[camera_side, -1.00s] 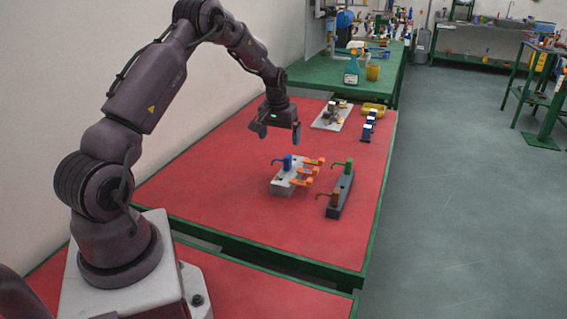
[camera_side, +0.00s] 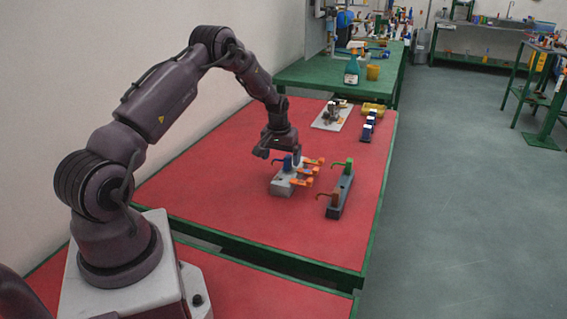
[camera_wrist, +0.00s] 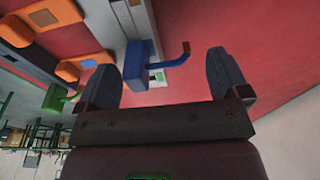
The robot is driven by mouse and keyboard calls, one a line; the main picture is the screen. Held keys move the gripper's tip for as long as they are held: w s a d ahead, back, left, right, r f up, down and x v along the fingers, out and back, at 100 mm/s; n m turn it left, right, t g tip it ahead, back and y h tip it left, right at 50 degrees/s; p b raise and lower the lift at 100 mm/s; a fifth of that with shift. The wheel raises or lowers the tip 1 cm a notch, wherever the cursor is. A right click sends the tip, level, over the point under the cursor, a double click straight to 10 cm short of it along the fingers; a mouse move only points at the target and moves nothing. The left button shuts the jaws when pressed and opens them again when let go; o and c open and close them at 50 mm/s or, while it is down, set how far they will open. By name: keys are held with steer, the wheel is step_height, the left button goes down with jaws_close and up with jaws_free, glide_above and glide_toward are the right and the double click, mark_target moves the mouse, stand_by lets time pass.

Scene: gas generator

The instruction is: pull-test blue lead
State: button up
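The blue lead (camera_side: 288,163) stands in the light grey block (camera_side: 282,187), its thin hooked end pointing left in the side view. In the wrist view the blue lead (camera_wrist: 138,65) shows between my fingers, nearer the left one, with its brown-tipped hook towards the right finger. My gripper (camera_side: 280,157) is open just above and around the lead in the side view. In the wrist view my gripper (camera_wrist: 165,86) has its fingers wide apart, and no grip on the lead shows. Whether the left finger touches the lead, I cannot tell.
Several orange levers (camera_side: 305,181) sit along the right side of the grey block. A dark block (camera_side: 341,196) to the right carries a green lead (camera_side: 348,166) and a brown lead (camera_side: 334,200). A white plate (camera_side: 332,117) with parts lies behind. The red table front is clear.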

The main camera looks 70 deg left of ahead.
steer(key=c, duration=1)
steer(key=shift+r, duration=0.15)
stand_by(0.4)
stand_by(0.5)
steer(key=o, duration=1.1)
steer(key=shift+f, duration=0.2)
steer(key=shift+r, duration=3.55)
